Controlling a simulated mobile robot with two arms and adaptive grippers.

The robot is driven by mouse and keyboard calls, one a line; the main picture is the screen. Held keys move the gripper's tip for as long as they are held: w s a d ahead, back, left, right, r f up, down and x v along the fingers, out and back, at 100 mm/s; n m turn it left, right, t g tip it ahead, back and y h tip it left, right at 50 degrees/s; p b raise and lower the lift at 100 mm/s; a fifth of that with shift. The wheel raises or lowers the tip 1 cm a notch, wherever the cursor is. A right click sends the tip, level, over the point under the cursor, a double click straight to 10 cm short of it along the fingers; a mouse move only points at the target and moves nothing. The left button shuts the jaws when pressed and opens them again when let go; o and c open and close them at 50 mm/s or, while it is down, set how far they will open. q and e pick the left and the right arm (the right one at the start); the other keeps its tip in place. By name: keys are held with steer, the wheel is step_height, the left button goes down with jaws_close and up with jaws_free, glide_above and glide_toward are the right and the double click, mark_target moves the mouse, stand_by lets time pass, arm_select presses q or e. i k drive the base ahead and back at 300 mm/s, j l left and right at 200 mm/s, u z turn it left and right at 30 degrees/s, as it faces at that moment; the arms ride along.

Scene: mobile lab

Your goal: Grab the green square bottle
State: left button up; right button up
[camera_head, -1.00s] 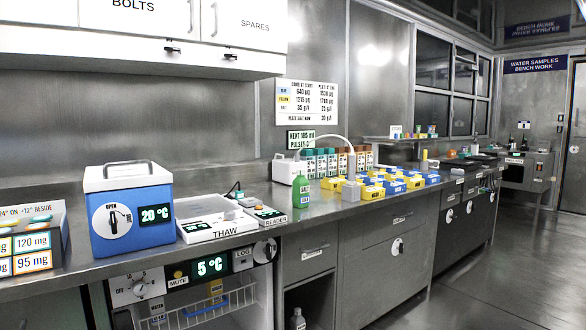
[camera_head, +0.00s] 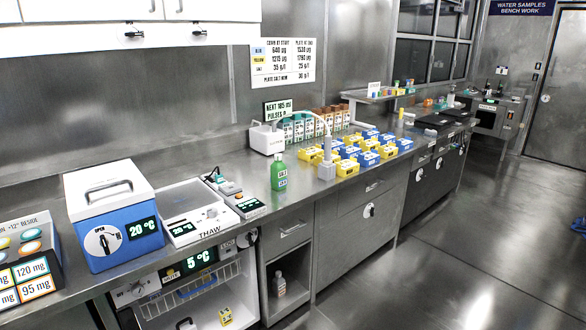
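A green square bottle (camera_head: 278,172) with a whitish cap and a label stands upright on the steel counter, near its front edge. It is just right of the small reader device (camera_head: 249,206) and left of the yellow and blue boxes. Nothing covers it from this view. Neither of my grippers shows in the head view.
A blue cooler box (camera_head: 113,235) and a white thaw unit (camera_head: 190,212) stand on the counter (camera_head: 318,205) to the left. A white dispenser (camera_head: 266,139) is behind the bottle. Several yellow and blue boxes (camera_head: 347,168) stand to the right. The floor (camera_head: 455,250) is clear.

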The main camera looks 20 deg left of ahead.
mark_target(278, 171)
steer(key=i+l+u, duration=0.1)
steer(key=i+u, duration=0.15)
steer(key=i, duration=0.25)
steer(key=i+l+u, duration=0.25)
steer(key=i, duration=0.2)
steer(key=i+l+u, duration=0.25)
steer(key=i, duration=0.2)
